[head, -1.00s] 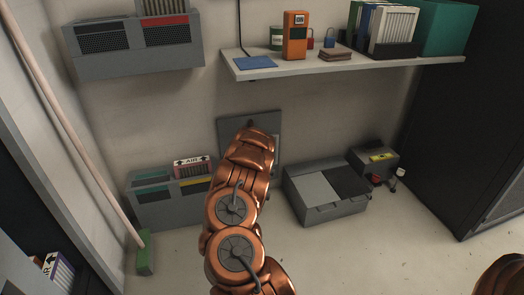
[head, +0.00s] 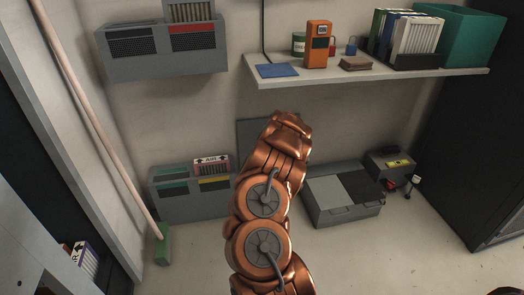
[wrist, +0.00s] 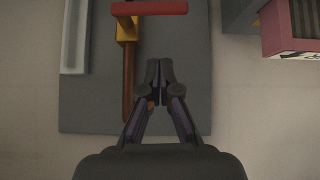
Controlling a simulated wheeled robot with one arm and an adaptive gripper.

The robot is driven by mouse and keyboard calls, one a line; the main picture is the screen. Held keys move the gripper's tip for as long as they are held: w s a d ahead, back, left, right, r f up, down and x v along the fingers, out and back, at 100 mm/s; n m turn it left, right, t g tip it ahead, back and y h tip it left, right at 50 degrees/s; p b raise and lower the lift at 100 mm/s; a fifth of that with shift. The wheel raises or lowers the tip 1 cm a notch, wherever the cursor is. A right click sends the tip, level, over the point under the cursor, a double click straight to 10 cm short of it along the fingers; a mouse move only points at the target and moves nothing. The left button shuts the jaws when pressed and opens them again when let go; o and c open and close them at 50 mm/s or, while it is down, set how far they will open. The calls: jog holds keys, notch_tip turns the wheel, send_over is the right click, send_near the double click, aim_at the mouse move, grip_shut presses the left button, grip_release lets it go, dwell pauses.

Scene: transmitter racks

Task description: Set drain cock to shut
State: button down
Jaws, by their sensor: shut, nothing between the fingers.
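In the wrist view, the drain cock has a brass-yellow body (wrist: 127,30) on a vertical copper-brown pipe (wrist: 129,85). Its red lever (wrist: 155,8) lies level in the picture, across the pipe line and reaching right. The parts sit on a grey backing panel (wrist: 185,105). My gripper (wrist: 160,66) is shut and empty, its tips below the lever and right of the pipe, apart from both in the picture. In the head view the panel (head: 250,133) is mostly behind my arm, which hides the cock and my gripper.
A pale channel (wrist: 75,35) is left of the pipe. A pink-edged filter (wrist: 293,28) is at the upper right of the wrist view. In the head view, a grey case (head: 342,214) stands right of my arm, a grey bin (head: 190,208) left, and a shelf (head: 440,72) above.

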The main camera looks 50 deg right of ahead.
jog(key=shift+p+v, duration=1.05)
jog(key=shift+v, duration=1.6)
jog(key=shift+d, duration=0.1)
